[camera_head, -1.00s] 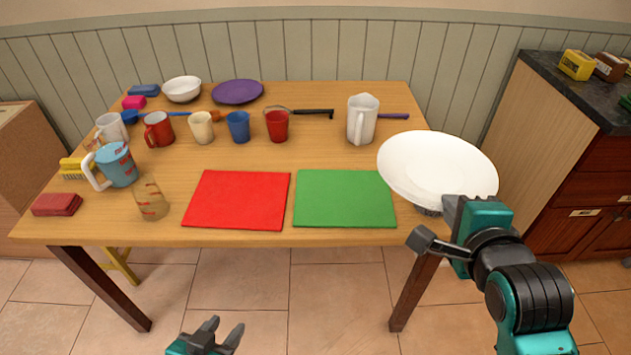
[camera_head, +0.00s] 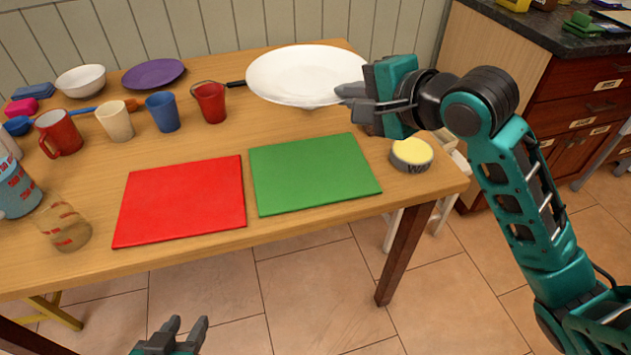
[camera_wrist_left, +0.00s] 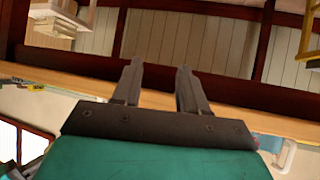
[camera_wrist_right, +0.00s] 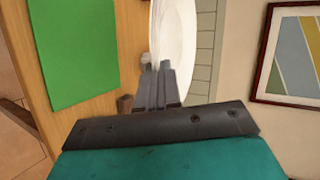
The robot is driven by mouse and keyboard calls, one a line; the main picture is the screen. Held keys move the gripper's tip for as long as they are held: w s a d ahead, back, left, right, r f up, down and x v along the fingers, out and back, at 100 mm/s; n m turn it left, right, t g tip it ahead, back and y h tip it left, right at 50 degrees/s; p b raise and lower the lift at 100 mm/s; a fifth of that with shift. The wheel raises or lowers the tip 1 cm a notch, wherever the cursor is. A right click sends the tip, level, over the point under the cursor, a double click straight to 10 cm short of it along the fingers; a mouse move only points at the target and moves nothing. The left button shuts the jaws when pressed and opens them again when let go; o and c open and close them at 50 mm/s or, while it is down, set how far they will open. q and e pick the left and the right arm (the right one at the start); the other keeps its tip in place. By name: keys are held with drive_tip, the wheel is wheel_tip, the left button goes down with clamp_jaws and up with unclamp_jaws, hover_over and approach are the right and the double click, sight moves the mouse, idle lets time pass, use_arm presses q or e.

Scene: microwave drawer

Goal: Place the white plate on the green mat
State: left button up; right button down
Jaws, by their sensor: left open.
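The white plate (camera_head: 300,75) is held up by its right edge in my right gripper (camera_head: 362,98), above the back of the table. In the right wrist view the plate (camera_wrist_right: 176,35) stands edge-on between the closed fingers (camera_wrist_right: 157,82). The green mat (camera_head: 313,173) lies flat and bare on the table, in front of the plate; it also shows in the right wrist view (camera_wrist_right: 70,50). My left gripper (camera_head: 186,335) is open and empty, low in front of the table; its spread fingers show in the left wrist view (camera_wrist_left: 158,85).
A red mat (camera_head: 182,200) lies left of the green one. A grey tin with a yellow top (camera_head: 411,155) stands to its right. Several cups, a white bowl (camera_head: 80,80) and a purple plate (camera_head: 153,74) stand at the left and back. A dark counter (camera_head: 560,35) is at right.

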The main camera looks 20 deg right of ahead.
drive_tip(key=b, duration=0.5)
hover_over(343, 196)
wheel_tip(343, 196, down, 13)
drive_tip(key=shift+f, duration=0.1)
wheel_tip(343, 196, down, 6)
drive_tip(key=shift+f+b, duration=0.1)
drive_tip(key=shift+b, duration=1)
drive_tip(key=shift+f, duration=0.15)
drive_tip(key=c, duration=1.7)
unclamp_jaws()
drive_tip(key=shift+f, duration=0.1)
drive_tip(key=shift+o, duration=0.4)
